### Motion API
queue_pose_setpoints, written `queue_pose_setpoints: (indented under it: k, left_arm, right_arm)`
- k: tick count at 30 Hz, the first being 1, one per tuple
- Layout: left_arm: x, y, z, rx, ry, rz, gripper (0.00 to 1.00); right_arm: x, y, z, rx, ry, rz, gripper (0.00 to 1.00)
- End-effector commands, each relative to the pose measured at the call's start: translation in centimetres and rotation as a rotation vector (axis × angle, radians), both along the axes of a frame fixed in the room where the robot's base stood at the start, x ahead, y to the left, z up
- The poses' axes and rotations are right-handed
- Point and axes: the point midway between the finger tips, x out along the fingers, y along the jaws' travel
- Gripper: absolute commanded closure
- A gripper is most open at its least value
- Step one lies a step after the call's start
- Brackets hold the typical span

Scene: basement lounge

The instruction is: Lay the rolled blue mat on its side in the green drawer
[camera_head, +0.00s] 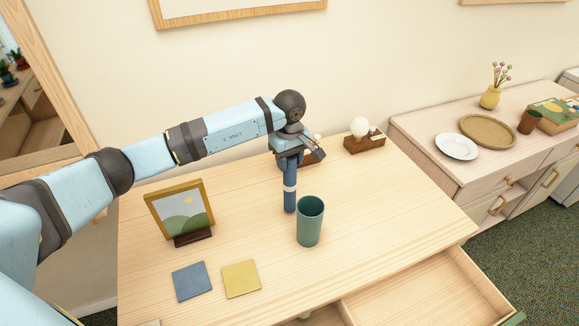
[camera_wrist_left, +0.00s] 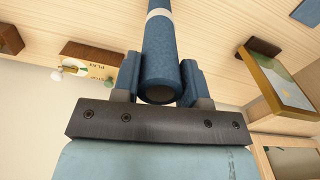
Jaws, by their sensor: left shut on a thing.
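The rolled blue mat (camera_head: 290,198) is a slim upright cylinder with a white band around it. My left gripper (camera_head: 289,160) is shut on its upper end, over the table. In the left wrist view the mat (camera_wrist_left: 159,45) stands between the two blue fingers (camera_wrist_left: 160,85). I cannot tell whether its lower end touches the table. The open drawer (camera_head: 430,298) is at the lower right, with a pale wooden inside and a bit of green front at its corner. The part of it that shows is empty. My right gripper is out of view.
A green cup (camera_head: 310,222) stands right beside the mat. A picture frame (camera_head: 180,211) stands to the left, with a blue square (camera_head: 191,281) and a yellow square (camera_head: 241,279) in front. A wooden block with a bulb (camera_head: 364,143) is behind. The table's right part is clear.

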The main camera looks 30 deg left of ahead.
Motion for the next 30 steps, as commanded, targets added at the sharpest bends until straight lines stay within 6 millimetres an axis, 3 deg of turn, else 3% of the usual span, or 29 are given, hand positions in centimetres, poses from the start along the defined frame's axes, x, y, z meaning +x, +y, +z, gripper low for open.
queue_pose_setpoints:
  k: [2, 14, 15, 18, 26, 30]
  left_arm:
    - [0.0, 0.0, -1.3, -0.001, 0.0, 0.0, 0.85]
    - [0.0, 0.0, -1.7, 0.0, -0.002, -0.001, 0.85]
    - [0.0, 0.0, -1.6, 0.0, -0.001, -0.001, 0.56]
    - [0.0, 0.0, -1.6, -0.001, -0.001, -0.001, 0.35]
    - [0.0, 0.0, -1.5, -0.001, -0.001, -0.001, 0.35]
    - [0.1, 0.0, -0.5, 0.0, -0.002, -0.001, 0.35]
  right_arm:
    - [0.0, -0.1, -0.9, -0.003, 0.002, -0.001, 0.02]
    - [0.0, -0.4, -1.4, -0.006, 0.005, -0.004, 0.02]
    - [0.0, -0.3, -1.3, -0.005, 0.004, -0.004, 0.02]
    - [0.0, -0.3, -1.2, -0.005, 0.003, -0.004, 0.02]
    - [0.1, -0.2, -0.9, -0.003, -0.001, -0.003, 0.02]
    - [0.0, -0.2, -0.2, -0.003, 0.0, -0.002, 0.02]
